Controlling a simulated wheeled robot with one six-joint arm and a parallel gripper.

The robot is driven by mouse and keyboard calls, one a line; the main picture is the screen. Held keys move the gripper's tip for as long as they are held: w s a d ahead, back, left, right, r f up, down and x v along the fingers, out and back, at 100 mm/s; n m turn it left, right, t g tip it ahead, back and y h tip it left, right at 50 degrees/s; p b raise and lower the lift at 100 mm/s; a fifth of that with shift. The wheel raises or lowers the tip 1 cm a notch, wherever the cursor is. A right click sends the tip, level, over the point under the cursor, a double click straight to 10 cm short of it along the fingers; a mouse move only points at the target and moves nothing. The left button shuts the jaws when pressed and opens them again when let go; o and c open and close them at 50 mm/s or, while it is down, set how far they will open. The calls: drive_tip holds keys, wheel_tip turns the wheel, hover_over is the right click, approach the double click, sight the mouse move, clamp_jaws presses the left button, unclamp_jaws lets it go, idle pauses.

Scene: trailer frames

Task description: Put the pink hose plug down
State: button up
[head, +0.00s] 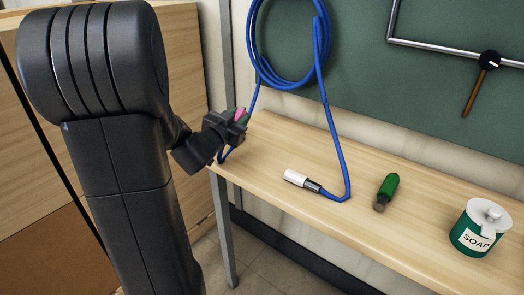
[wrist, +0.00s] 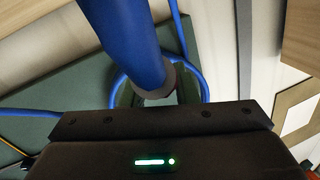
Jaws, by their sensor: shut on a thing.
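The pink hose plug (head: 240,113) shows as a small pink patch between the jaws of my gripper (head: 237,120) in the head view. My gripper is shut on it, above the left end of the table (head: 283,149). A blue hose (head: 252,62) runs from the wall coil down to my gripper. In the wrist view the thick blue hose (wrist: 124,38) with a grey collar reaches down to my gripper (wrist: 160,98). The jaws hide most of the plug, and its pink part does not show there.
The hose's other end, a white plug (head: 296,178), lies on the table. A green board (head: 440,90) is behind. The table's middle front is clear.

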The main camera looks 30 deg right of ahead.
drive_tip(key=shift+f+b, duration=0.8)
drive_tip(key=shift+f, duration=2.65)
drive_tip(key=shift+f, duration=0.25)
drive_tip(key=o, duration=1)
drive_tip(key=shift+r, duration=0.1)
drive_tip(key=shift+r, duration=0.25)
drive_tip(key=v, duration=1.2)
